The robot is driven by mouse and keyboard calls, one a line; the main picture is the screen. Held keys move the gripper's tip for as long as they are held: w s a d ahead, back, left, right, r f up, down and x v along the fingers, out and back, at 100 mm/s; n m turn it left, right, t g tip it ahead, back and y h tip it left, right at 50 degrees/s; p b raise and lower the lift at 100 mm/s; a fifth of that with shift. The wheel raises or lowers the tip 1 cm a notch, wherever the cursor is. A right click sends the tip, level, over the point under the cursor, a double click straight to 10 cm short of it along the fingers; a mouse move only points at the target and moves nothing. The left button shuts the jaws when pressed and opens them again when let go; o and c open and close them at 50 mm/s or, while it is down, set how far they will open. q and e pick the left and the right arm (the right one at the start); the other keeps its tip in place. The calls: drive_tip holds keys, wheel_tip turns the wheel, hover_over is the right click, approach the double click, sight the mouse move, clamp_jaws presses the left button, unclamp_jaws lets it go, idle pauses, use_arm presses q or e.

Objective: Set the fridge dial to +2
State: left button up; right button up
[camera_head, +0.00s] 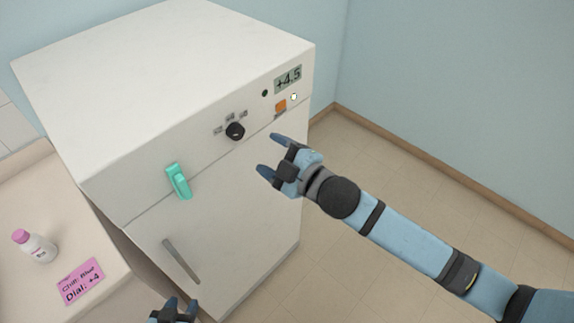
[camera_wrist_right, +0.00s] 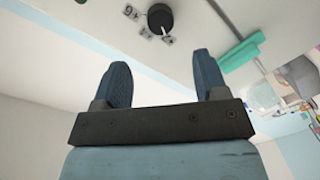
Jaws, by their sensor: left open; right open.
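The white fridge (camera_head: 150,75) stands at the left of the head view. Its black dial (camera_head: 235,131) is on the upper front panel, with small grey labels around it too small to read surely. The dial also shows in the right wrist view (camera_wrist_right: 160,17), ahead of the fingers. The display (camera_head: 288,79) reads +4.5. My right gripper (camera_head: 268,153) is open and empty, to the right of and below the dial, apart from it; its fingers also show in the right wrist view (camera_wrist_right: 165,80). My left gripper (camera_head: 174,312) is at the bottom edge, partly cut off, open.
A teal latch (camera_head: 179,181) and a grey door handle (camera_head: 181,261) are on the fridge front. An orange switch (camera_head: 280,106) is right of the dial.

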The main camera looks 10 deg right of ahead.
drive_tip(key=v, duration=0.4)
drive_tip(key=shift+s, duration=0.1)
idle(0.3)
drive_tip(key=s+d+f+m+g+h, duration=0.1)
drive_tip(key=s+d+f+m+h, duration=0.1)
drive_tip(key=f, duration=0.7)
drive_tip(key=s+d+f+m+g+h, duration=0.1)
drive_tip(key=s+d+f+m+h, duration=0.2)
drive_tip(key=s+d+f+m, duration=0.2)
drive_tip(key=s+d+f+m+h, duration=0.2)
drive_tip(key=s+d+f+m, duration=0.2)
drive_tip(key=s+f+m, duration=0.3)
wheel_tip(320, 180, down, 6)
drive_tip(key=shift+s+d+r+g+h, duration=0.15)
drive_tip(key=shift+s+g+h, duration=0.2)
drive_tip(key=shift+s, duration=0.85)
